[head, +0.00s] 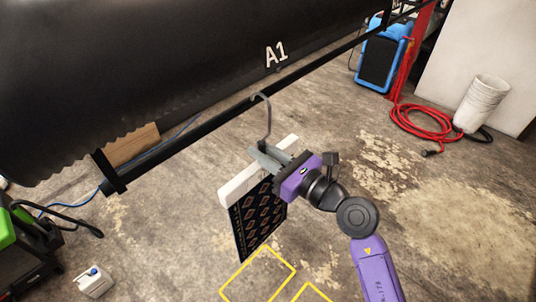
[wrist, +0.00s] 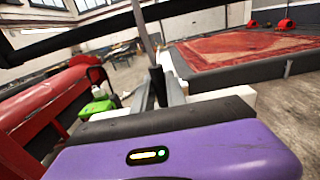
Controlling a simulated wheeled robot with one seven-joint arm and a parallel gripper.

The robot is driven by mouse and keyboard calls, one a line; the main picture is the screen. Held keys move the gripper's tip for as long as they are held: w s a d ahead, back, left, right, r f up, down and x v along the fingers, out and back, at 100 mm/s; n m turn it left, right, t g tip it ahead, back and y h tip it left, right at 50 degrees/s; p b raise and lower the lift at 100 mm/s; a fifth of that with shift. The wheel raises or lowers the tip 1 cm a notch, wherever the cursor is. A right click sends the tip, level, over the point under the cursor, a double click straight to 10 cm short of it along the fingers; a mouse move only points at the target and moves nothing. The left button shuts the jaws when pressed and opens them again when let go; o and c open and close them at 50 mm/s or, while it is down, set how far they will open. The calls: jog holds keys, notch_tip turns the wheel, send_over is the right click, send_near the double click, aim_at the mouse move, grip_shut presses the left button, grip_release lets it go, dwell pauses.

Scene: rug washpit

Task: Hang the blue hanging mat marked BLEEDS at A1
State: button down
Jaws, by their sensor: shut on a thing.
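A dark blue mat (head: 258,222) with rows of orange figures hangs from a white hanger bar (head: 238,184) with a grey hook (head: 262,100) on top. No BLEEDS mark is readable. My gripper (head: 270,158) is shut on the hanger just below its hook; the stem (wrist: 144,32) rises between the fingers in the wrist view. The white letters A1 (head: 277,54) stand on a dark surface above a long black rail (head: 212,122). The hook's tip overlaps the rail's lower edge in the head view; I cannot tell whether it is around it or in front.
A red hose (head: 420,122) lies coiled beside a white bucket (head: 482,104) at right. A blue machine (head: 380,58) stands behind. Green-and-black equipment (head: 20,245) and a white jug (head: 94,282) are at lower left. Yellow lines (head: 258,275) mark the otherwise open floor below the mat.

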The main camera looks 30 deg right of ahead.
jog(key=p+x, duration=0.2)
jog(key=x, duration=0.4)
dwell(1.0)
dwell(0.4)
jog(key=shift+f+b, duration=1.45)
jog(key=shift+f, duration=0.55)
jog(key=c, duration=1.3)
grip_release()
jog(key=shift+f, duration=0.15)
jog(key=shift+s, duration=0.1)
jog(key=b+v, duration=0.1)
jog(key=v, duration=0.6)
jog(key=shift+s+d, duration=0.15)
jog(key=shift+s, duration=0.1)
